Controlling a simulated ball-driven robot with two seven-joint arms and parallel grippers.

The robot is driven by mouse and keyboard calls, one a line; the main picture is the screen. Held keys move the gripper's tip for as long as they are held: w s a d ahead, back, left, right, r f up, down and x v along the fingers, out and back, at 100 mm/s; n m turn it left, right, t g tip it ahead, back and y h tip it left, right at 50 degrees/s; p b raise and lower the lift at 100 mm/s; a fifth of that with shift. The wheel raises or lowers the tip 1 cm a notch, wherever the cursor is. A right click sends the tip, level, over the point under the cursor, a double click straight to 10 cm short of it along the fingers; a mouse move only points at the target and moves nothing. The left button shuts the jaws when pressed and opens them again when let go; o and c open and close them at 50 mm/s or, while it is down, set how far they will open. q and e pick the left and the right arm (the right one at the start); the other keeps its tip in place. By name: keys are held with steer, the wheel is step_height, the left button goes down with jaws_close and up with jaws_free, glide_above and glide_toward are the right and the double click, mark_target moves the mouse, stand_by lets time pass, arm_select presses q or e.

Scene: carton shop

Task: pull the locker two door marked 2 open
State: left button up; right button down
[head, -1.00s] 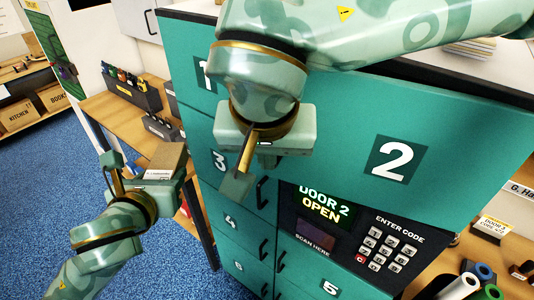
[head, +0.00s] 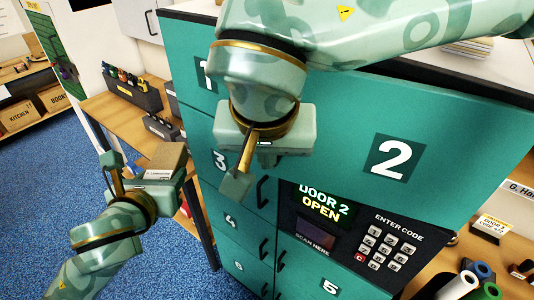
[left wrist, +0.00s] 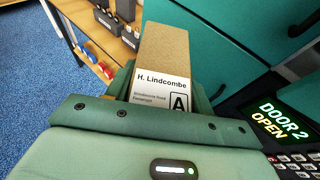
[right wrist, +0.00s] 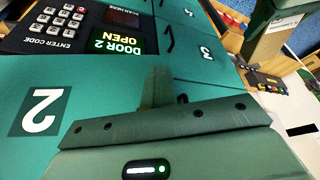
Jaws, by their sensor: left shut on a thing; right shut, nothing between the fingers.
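The teal locker two door (head: 440,140) carries a white 2 on a dark square, and the 2 also shows upside down in the right wrist view (right wrist: 40,112). A dark strip shows along its top edge; I cannot tell how far it stands out. My right gripper (head: 238,180) is shut and empty in front of the door's left part, by the seam towards door 3. It hides that edge, and no handle of door 2 shows. My left gripper (head: 146,180) is shut on a brown parcel (head: 168,157). Its label reads H. Lindcombe, A, in the left wrist view (left wrist: 163,85).
The display (head: 321,203) below door 2 reads DOOR 2 OPEN, beside a keypad (head: 385,248). Doors with black handles sit lower left. A wooden bench (head: 120,112) with dark bins stands left; another bench with rolls (head: 485,272) stands right. Blue floor is clear at left.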

stand_by(0.3)
steer(key=c, duration=1.5)
jaws_free()
steer(key=v, duration=1.2)
